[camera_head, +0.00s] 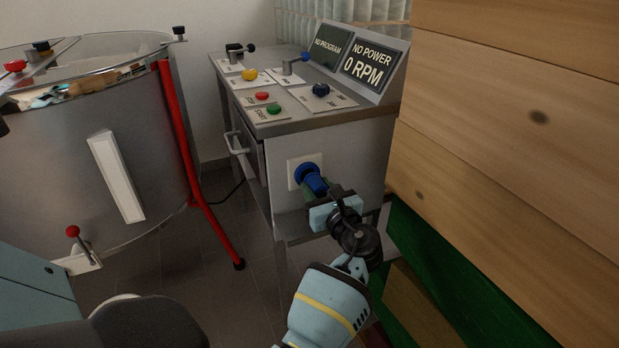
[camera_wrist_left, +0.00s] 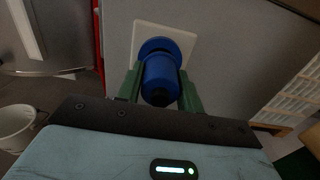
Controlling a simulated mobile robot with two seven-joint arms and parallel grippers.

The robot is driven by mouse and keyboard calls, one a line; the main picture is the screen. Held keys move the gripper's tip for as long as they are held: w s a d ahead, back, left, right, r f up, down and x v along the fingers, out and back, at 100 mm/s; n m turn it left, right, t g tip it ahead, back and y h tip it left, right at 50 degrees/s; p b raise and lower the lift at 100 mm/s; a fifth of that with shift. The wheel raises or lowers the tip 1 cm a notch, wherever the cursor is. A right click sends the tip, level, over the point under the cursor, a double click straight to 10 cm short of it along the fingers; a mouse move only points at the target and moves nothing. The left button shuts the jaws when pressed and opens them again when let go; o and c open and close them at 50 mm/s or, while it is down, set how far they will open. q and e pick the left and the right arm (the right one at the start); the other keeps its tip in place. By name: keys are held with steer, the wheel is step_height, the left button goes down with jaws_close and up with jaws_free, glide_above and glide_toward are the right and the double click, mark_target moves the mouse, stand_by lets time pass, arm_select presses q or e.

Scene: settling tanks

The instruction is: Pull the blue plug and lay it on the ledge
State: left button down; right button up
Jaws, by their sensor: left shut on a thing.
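The blue plug (camera_head: 315,182) is at a blue socket (camera_head: 304,172) on a white square plate, on the side of the grey control cabinet (camera_head: 350,150). In the left wrist view the plug (camera_wrist_left: 160,76) has a dark end facing me, and its front meets or nearly meets the socket; I cannot tell how deep it sits. My left gripper (camera_head: 322,190) is shut on the plug, with green fingers on both sides of it (camera_wrist_left: 160,88). My right gripper is out of view. I cannot tell for sure which surface is the ledge.
The cabinet top carries knobs, buttons and a display reading "NO POWER 0 RPM" (camera_head: 369,65). Stacked wooden boxes (camera_head: 520,120) stand close on the right, above a green part (camera_head: 440,262). A steel tank (camera_head: 70,160) with a red leg (camera_head: 187,165) stands left.

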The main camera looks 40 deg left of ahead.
mark_target(321, 193)
arm_select(q)
steer(key=shift+p+v, duration=0.4)
steer(key=shift+v, duration=0.8)
steer(key=shift+s+d, duration=0.25)
steer(key=shift+d, duration=0.4)
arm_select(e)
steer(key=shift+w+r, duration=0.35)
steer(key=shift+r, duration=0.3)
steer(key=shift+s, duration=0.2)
arm_select(q)
steer(key=shift+s, duration=0.1)
